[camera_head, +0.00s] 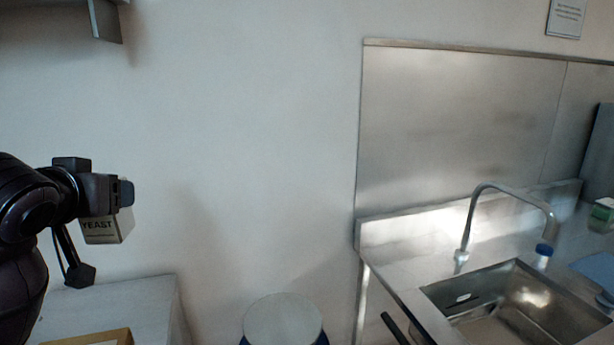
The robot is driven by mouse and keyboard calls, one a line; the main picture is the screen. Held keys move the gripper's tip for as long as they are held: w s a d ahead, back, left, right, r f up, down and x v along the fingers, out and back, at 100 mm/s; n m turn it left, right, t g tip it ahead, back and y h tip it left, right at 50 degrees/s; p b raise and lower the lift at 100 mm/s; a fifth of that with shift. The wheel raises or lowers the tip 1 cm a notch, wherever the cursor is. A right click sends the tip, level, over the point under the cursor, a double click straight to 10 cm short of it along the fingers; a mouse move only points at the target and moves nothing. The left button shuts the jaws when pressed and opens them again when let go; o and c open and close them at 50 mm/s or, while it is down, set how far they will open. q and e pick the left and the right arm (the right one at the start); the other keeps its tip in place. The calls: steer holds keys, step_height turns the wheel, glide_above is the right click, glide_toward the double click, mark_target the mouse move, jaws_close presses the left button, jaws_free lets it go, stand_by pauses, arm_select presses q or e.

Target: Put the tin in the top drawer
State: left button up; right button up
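A pale tin (105,229) with the dark word YEAST on it is at the left. My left gripper (122,192) is at the tin's upper part and appears shut on it, holding it above a grey surface; its fingers partly hide the tin. No drawer can be clearly made out. A tan-edged object (100,337) is cut off at the lower left, and I cannot tell whether it is part of a drawer. My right gripper is not in view.
The grey top (125,297) below the tin looks mostly bare. A round, pale-topped object (283,319) stands at the bottom middle. At the right is a steel sink (515,303) with a tap (468,222) and a blue-capped bottle (542,257). A shelf (50,12) is at the upper left.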

arm_select(q)
steer(key=s+d+f+b, duration=0.1)
steer(key=d+f, duration=0.2)
steer(key=f, duration=0.7)
steer(key=s+d+f+m+h+b, duration=0.1)
steer(key=d+f, duration=0.2)
steer(key=f, duration=0.7)
steer(key=s+d+f+b, duration=0.1)
steer(key=d+f, duration=0.2)
steer(key=f, duration=0.8)
steer(key=shift+d+h, duration=0.3)
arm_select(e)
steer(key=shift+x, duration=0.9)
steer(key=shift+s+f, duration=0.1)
